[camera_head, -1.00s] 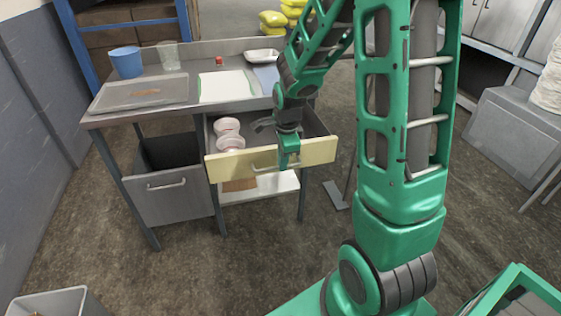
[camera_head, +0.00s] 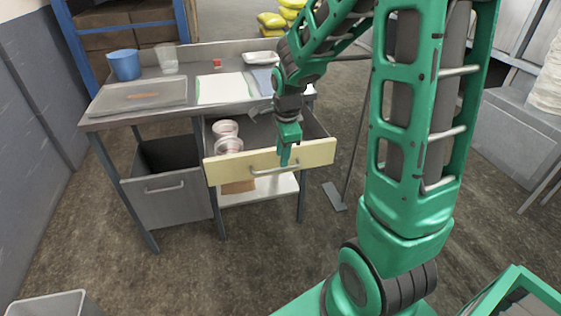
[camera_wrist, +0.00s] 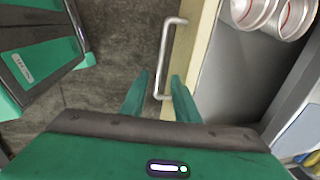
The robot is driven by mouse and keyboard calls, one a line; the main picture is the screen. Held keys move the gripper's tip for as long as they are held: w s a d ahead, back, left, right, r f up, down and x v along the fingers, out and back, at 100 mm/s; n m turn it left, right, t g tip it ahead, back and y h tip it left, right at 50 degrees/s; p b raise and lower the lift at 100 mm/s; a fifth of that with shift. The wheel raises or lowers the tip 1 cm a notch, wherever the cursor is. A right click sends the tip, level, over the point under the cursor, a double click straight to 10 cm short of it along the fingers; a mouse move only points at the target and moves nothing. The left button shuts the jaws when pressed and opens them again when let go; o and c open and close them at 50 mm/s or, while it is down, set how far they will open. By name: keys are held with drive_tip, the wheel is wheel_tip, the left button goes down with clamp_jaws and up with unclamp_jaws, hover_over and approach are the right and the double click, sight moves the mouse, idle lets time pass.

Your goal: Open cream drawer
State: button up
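The cream drawer (camera_head: 225,170) is pulled out from under the steel table, with its inside showing. Its metal bar handle (camera_head: 265,172) is on the front face; the handle also shows in the wrist view (camera_wrist: 167,52). My green gripper (camera_head: 285,161) points down at the right part of the drawer front, near the handle. In the wrist view the two fingers of my gripper (camera_wrist: 159,78) are apart, with the near end of the handle seen between them. I see no finger pressed on the handle. Round pale containers (camera_head: 227,137) lie inside the drawer at the left.
A grey drawer (camera_head: 170,200) stands partly open at the left. On the table (camera_head: 205,62) are a blue cup (camera_head: 125,63), a clear container (camera_head: 167,58), a tray (camera_head: 135,96), and a white board (camera_head: 222,88). A grey bin (camera_head: 50,304) is on the floor at front left.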

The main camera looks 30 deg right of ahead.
wheel_tip(320, 180, up, 6)
drive_tip(key=s, duration=0.1)
drive_tip(key=shift+a+f, duration=0.1)
idle(0.5)
drive_tip(key=s+d+r+n+g, duration=0.1)
drive_tip(key=s+d+n, duration=0.1)
drive_tip(key=s+n, duration=0.5)
drive_tip(key=s+d+r+n+g, duration=0.1)
drive_tip(key=s+n, duration=0.6)
drive_tip(key=s, duration=1.1)
drive_tip(key=shift+s+d+r+n+y, duration=0.4)
drive_tip(key=shift+d+r, duration=0.05)
drive_tip(key=shift+d, duration=0.1)
drive_tip(key=shift+w+f, duration=0.25)
drive_tip(key=shift+w, duration=0.35)
